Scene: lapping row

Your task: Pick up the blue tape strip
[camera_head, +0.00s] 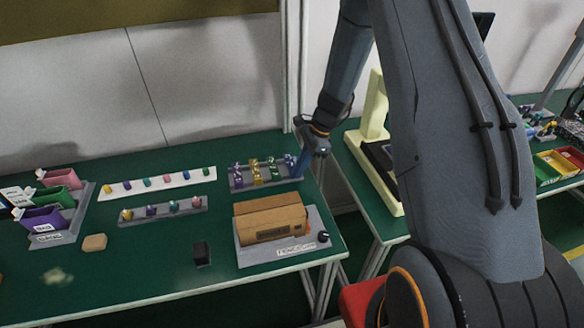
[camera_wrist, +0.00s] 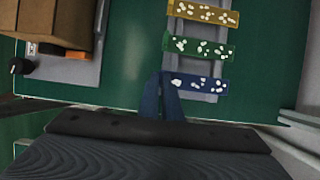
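The blue tape strip (camera_wrist: 197,82) with white pieces on it lies across a grey rack (camera_wrist: 208,58) in the wrist view, the lowest of the strips there. In the head view the rack stands at the right end of the green bench, and the blue strip is at its right end (camera_head: 290,164). My gripper (camera_wrist: 162,80) is at the strip's left end in the wrist view. Its blue fingers come together at the tips and look closed on that end. In the head view my gripper (camera_head: 314,158) is at the right end of the rack.
A green strip (camera_wrist: 200,48) and a yellow strip (camera_wrist: 203,13) lie parallel on the rack. A brown box-shaped device (camera_head: 269,217) stands in front of the rack on a grey base. Trays of small coloured parts (camera_head: 157,183) are at left. The bench's right edge is close to my gripper.

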